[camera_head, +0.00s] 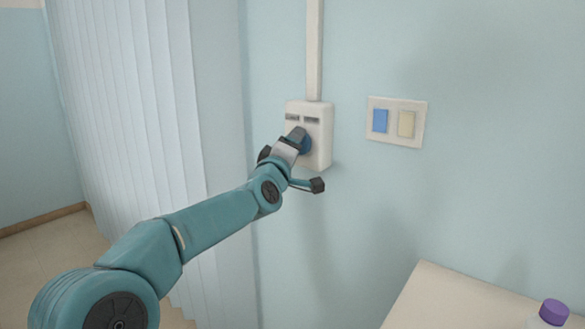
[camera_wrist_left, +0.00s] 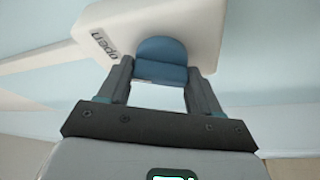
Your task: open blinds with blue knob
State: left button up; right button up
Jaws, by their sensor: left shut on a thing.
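The blue knob (camera_head: 306,145) sits on a white control box (camera_head: 320,125) on the wall, in the middle of the head view. My left gripper (camera_head: 298,137) is at the knob, with its jaws shut on it. In the left wrist view, the blue knob (camera_wrist_left: 161,58) shows between the two fingers of my left gripper (camera_wrist_left: 160,72). The box (camera_wrist_left: 200,20) behind it has a label that reads "open" at the left. The white vertical blinds (camera_head: 130,110) hang at the left of the head view, their slats spread across. My right gripper is not in view.
A switch plate (camera_head: 416,133) with a blue and a cream rocker is on the wall right of the box. A white conduit (camera_head: 314,50) runs up from the box. A pale table (camera_head: 450,300) with a purple-capped bottle (camera_head: 553,312) stands at the lower right.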

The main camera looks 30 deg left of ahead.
pick_arm(q)
jog(key=shift+a+f+m+t+h+b, duration=0.1)
jog(key=shift+m+t+h+b, duration=0.35)
jog(key=shift+m+b, duration=0.75)
jog(key=shift+d+f+m+t+h+b, duration=0.1)
jog(key=shift+m+t+h+b, duration=0.4)
jog(key=shift+m, duration=1.15)
jog(key=shift+a+m+t+h+b, duration=0.1)
jog(key=shift+m+t+h+b, duration=0.3)
jog(key=shift+m+b, duration=0.8)
jog(key=shift+m, duration=0.45)
jog(key=o, duration=1.1)
jog(key=shift+p, duration=0.3)
jog(key=shift+c, duration=0.2)
jog(key=b+v, duration=0.4)
jog(key=v, duration=1.2)
jog(key=shift+s, duration=0.15)
